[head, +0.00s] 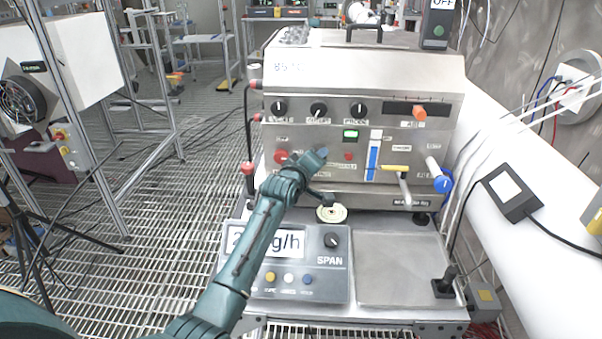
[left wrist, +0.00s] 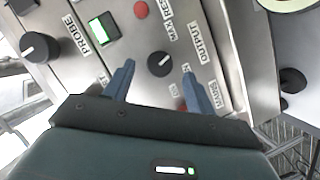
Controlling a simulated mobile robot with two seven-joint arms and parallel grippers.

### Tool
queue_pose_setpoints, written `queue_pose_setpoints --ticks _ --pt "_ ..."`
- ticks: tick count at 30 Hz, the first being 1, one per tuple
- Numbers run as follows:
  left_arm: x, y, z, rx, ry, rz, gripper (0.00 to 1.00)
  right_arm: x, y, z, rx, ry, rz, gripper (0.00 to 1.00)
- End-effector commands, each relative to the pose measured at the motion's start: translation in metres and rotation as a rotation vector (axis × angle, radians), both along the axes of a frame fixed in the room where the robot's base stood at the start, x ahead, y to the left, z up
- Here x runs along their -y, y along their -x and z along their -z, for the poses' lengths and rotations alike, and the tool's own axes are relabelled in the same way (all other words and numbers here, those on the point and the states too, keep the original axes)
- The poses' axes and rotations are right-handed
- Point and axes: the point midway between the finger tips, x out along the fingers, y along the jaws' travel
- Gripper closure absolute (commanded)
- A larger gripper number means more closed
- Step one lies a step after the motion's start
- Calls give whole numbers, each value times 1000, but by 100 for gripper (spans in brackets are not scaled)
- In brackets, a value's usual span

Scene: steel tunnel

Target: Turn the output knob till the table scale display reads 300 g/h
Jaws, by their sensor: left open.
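The output knob (left wrist: 159,64) is a small black knob with a white mark, beside the OUTPUT label in the left wrist view. My left gripper (left wrist: 158,68) is open, one finger on each side of the knob; I cannot tell whether they touch it. In the head view my left gripper (head: 309,156) is at the front panel of the steel machine (head: 330,75) and hides the knob. The table scale (head: 335,285) stands in front, and its display (head: 291,244) shows a 2 and "g/h"; my arm covers the middle digits. My right gripper is not in view.
A SPAN knob (head: 332,240) and small buttons sit on the scale. A round pale disc (head: 331,213) lies behind the scale. A bare steel plate (head: 398,270) is to its right. A blue-ended handle (head: 442,184) and a yellow-topped lever (head: 398,169) stick out from the panel.

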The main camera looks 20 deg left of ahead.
Motion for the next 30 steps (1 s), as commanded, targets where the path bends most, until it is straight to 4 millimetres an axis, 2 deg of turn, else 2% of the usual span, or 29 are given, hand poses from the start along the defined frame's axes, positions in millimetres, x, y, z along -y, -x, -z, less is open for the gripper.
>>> queue_pose_setpoints --ticks 9,15,21,30 --pt "-2 55 -12 1 1 0 44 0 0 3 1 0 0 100" --pt "-3 83 -19 0 1 1 44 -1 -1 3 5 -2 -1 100" --pt "-3 95 -22 0 0 1 44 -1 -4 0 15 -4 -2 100" --pt "-3 96 -23 -1 0 1 44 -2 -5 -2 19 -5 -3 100"
